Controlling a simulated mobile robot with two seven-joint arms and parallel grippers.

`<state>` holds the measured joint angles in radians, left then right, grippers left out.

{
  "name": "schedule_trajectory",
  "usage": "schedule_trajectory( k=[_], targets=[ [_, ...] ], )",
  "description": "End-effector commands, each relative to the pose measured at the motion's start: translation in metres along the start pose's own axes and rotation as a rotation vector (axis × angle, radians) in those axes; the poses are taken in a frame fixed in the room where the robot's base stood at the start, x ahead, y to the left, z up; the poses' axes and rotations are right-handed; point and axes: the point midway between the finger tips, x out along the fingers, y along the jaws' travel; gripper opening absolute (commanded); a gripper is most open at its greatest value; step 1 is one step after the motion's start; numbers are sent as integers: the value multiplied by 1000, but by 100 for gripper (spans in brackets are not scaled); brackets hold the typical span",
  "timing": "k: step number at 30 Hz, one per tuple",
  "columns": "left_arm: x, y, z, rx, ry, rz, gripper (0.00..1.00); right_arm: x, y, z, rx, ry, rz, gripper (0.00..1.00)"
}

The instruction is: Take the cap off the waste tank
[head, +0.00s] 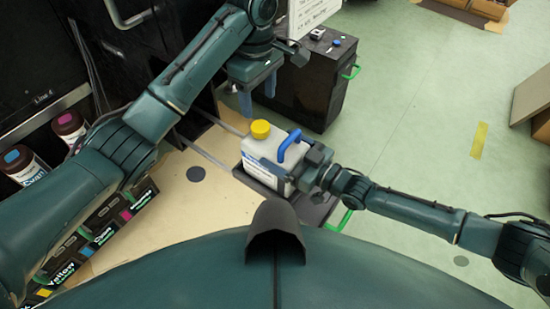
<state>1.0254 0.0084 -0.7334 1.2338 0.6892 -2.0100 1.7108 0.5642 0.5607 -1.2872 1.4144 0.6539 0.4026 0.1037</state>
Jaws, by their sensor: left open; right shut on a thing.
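The waste tank (262,151) is a whitish box-shaped container with a blue handle (289,146) on top. It stands upright in a dark tray (244,177) at the middle of the head view. Its yellow cap (261,129) sits on the top at the far left corner. My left gripper (258,104) is open, pointing down, above and beyond the cap and apart from it in the picture. My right gripper (307,167) is shut at the tank's right side by the blue handle; the exact grip point is hidden by the gripper.
A black cabinet (315,85) with a green handle stands behind the tank. Ink bottles (68,124) and ink boxes (105,232) stand at the left. A cardboard box (465,12) is at the top right. The green floor (420,110) at the right is mostly clear.

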Motion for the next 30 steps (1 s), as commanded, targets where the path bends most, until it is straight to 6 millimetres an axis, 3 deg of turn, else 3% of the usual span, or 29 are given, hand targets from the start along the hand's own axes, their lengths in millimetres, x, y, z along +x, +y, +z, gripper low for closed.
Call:
schedule_trajectory(
  k=[7,21,30],
  targets=[
    [-1,0,1,152,0,3,60,0,0,0,2,0,0,23],
    [-4,2,4,1145,12,21,60,0,0,0,2,0,0,23],
    [-4,1,4,1562,14,15,60,0,0,0,2,0,0,23]
  ],
)
